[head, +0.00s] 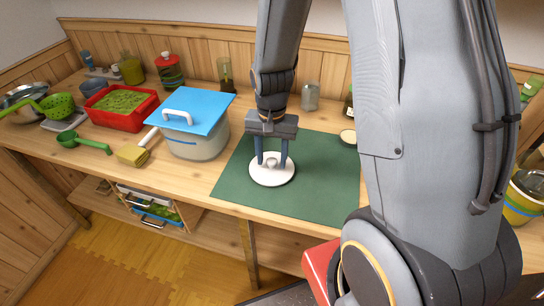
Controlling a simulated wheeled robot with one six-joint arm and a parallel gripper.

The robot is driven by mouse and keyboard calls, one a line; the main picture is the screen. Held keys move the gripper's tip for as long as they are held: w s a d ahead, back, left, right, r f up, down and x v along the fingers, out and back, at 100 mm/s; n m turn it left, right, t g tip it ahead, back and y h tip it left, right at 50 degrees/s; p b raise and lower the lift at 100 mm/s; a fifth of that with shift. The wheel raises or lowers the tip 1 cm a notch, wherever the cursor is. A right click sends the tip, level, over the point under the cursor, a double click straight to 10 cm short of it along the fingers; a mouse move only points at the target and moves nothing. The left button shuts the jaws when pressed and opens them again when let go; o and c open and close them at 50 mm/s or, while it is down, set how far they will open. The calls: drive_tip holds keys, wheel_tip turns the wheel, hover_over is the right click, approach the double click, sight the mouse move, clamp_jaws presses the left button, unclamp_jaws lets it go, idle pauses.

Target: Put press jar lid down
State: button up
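A round white lid (257,175) with a small grey knob (271,163) is on the green mat (325,180), near its left part. It looks flat; I cannot tell whether it touches the mat. My gripper (271,164) points down over the lid, with one finger on each side of the knob. The fingers are spread, and a narrow gap seems to show beside the knob. The fingertips hide a little of the lid. I cannot tell which jar the lid belongs to.
A large tub (195,145) with a blue square lid (207,103) stands left of the mat. A yellow brush (133,155), a green scoop (70,140) and a red bin (101,110) lie farther left. Jars line the wall. The mat's front right is clear.

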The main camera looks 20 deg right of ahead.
sight(272, 160)
wheel_tip(272, 160, up, 12)
drive_tip(key=b, duration=0.2)
drive_tip(key=s+f+n, duration=0.3)
drive_tip(key=s+n, duration=0.3)
drive_tip(key=s, duration=0.3)
drive_tip(key=shift+s+n+t, duration=0.2)
drive_tip(key=shift+n+t, duration=0.1)
drive_tip(key=shift+t, duration=0.1)
